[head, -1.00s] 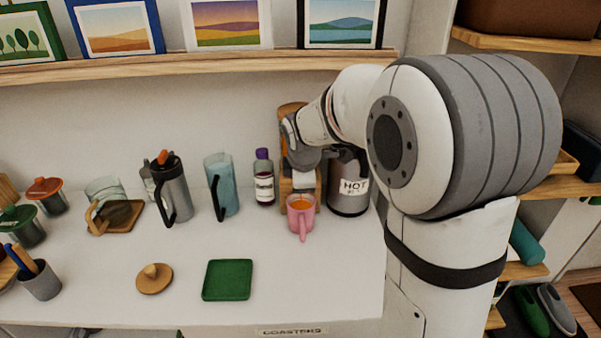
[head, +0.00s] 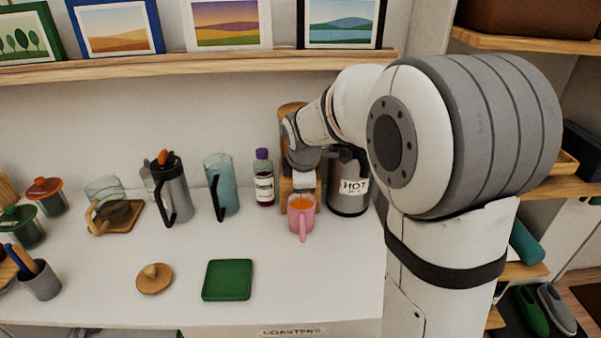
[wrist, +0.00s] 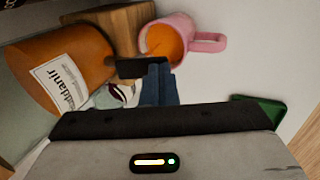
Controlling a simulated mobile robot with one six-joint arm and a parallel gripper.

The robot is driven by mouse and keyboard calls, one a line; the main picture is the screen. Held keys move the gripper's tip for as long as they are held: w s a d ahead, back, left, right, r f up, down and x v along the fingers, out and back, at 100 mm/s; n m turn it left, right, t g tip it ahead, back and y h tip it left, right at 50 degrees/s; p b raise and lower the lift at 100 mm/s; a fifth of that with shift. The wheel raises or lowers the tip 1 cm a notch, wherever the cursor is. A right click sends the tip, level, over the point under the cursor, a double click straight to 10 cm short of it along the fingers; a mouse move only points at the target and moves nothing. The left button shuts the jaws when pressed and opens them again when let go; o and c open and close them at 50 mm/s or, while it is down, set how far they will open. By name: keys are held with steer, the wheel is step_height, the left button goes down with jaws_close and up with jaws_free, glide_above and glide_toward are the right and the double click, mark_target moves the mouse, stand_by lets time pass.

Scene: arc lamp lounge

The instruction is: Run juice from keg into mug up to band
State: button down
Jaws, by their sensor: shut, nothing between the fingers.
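The orange-brown keg (wrist: 68,68) with a white label lies to the left in the wrist view, against a wooden stand (wrist: 112,32). In the head view the keg (head: 291,112) is mostly hidden behind my arm. The pink mug (head: 301,228) stands upright in front of the keg, with orange juice inside. It also shows in the wrist view (wrist: 184,28), where a thin line crosses the juice; I cannot tell if it is a stream. The mug's band cannot be made out. My gripper (wrist: 158,72) is shut and empty, its fingertips at a dark tap part (wrist: 130,67) beside the mug.
A flask marked HOT (head: 349,200) stands right of the mug, and a purple-capped bottle (head: 263,180) stands left. A blue pitcher (head: 220,182) and a grey jug (head: 174,192) are farther left. A green coaster (head: 227,280) and a wooden lid (head: 154,280) lie on the open front counter.

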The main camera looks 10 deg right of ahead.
stand_by(0.3)
steer(key=shift+r+p, duration=0.65)
steer(key=shift+r, duration=0.3)
step_height(320, 180, up, 14)
steer(key=s+p, duration=0.1)
steer(key=p, duration=0.2)
steer(key=shift+s+a, duration=0.15)
steer(key=shift+s, duration=0.1)
steer(key=shift+f, duration=0.2)
steer(key=s+d+f+m+g, duration=0.1)
steer(key=s+d+f+m, duration=0.1)
steer(key=s+f+m, duration=0.3)
steer(key=s+d+f+m+g, duration=0.1)
steer(key=s+f+m, duration=0.4)
steer(key=s+m, duration=0.6)
steer(key=s+d, duration=0.1)
steer(key=s, duration=0.8)
steer(key=shift+s+m+y, duration=0.2)
steer(key=shift+m+y, duration=0.1)
